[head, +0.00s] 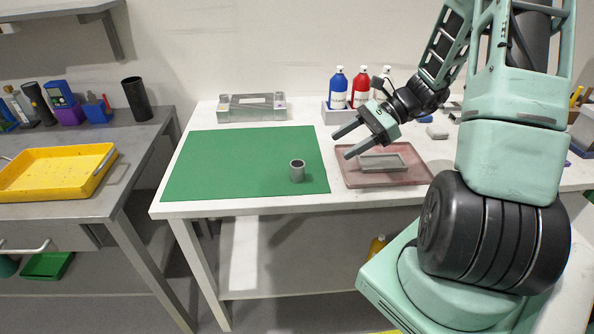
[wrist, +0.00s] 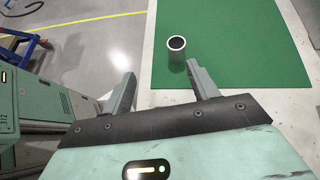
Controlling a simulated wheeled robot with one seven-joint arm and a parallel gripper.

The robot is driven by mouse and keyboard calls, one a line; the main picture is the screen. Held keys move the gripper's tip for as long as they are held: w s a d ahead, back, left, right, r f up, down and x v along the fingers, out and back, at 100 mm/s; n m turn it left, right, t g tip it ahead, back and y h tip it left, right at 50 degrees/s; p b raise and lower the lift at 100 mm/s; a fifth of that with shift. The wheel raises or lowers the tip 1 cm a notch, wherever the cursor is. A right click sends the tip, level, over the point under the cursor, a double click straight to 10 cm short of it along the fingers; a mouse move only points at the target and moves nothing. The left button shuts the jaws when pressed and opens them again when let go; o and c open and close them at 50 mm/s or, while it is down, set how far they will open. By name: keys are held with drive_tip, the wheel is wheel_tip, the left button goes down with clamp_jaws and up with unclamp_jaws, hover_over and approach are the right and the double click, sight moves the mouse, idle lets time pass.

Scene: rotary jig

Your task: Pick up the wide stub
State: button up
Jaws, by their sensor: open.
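The wide stub is a short grey hollow cylinder (head: 297,171) standing upright near the front right of the green mat (head: 235,150). In the wrist view it stands (wrist: 177,52) near the mat's edge, with its dark round opening facing up. My gripper (head: 342,144) is open and empty, in the air above the right part of the table, to the right of the stub. In the wrist view the stub lies beyond the fingertips (wrist: 160,78), nearer the right finger. The two are apart.
A reddish tray (head: 427,175) with a grey block (head: 382,163) in it lies right of the mat. A grey metal fixture (head: 252,108) and a holder with blue (head: 338,88) and red bottles (head: 360,87) stand at the back. Most of the mat is bare.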

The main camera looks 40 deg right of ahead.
drive_tip(key=d+m+t, duration=0.2)
drive_tip(key=d, duration=0.2)
approach(297, 168)
drive_tip(key=w+a+f, duration=0.2)
drive_tip(key=w+f, duration=0.1)
drive_tip(key=shift+w+a+f+p, duration=0.1)
drive_tip(key=shift+w+f+p, duration=0.2)
drive_tip(key=shift+p, duration=0.1)
drive_tip(key=shift+p+x, duration=0.45)
drive_tip(key=shift+x, duration=2.2)
drive_tip(key=shift+c, duration=0.3)
drive_tip(key=c, duration=1)
